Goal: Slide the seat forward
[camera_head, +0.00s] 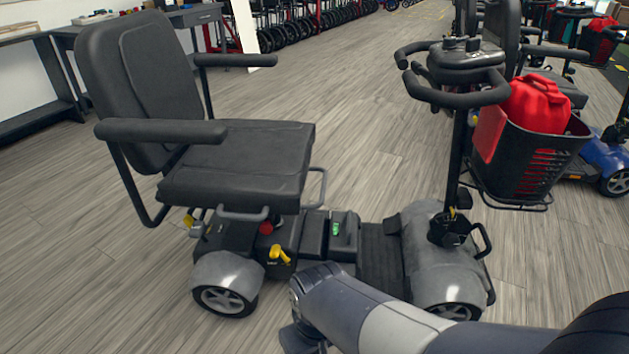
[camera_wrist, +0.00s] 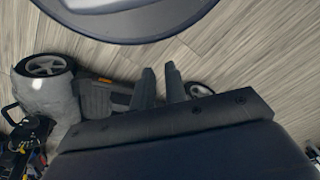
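The scooter's black seat (camera_head: 240,160) has a tall backrest and two armrests, and faces right in the head view. A grey bar handle (camera_head: 243,215) sticks out under the seat's near edge, and a second grey bar (camera_head: 319,190) shows at its front edge. Below the seat are a red knob (camera_head: 266,227) and a yellow lever (camera_head: 280,255). My gripper (camera_wrist: 160,72) shows in the wrist view with its two fingers apart and nothing between them. The seat is not identifiable in that view. In the head view my arm is low in front of the scooter; the gripper's fingers are not visible.
The scooter's tiller handlebar (camera_head: 455,85) and front basket (camera_head: 530,150) with a red bag (camera_head: 537,103) stand to the right. Its front wheel also shows in the wrist view (camera_wrist: 45,65). More scooters stand behind right. The floor (camera_head: 345,110) behind the scooter is clear.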

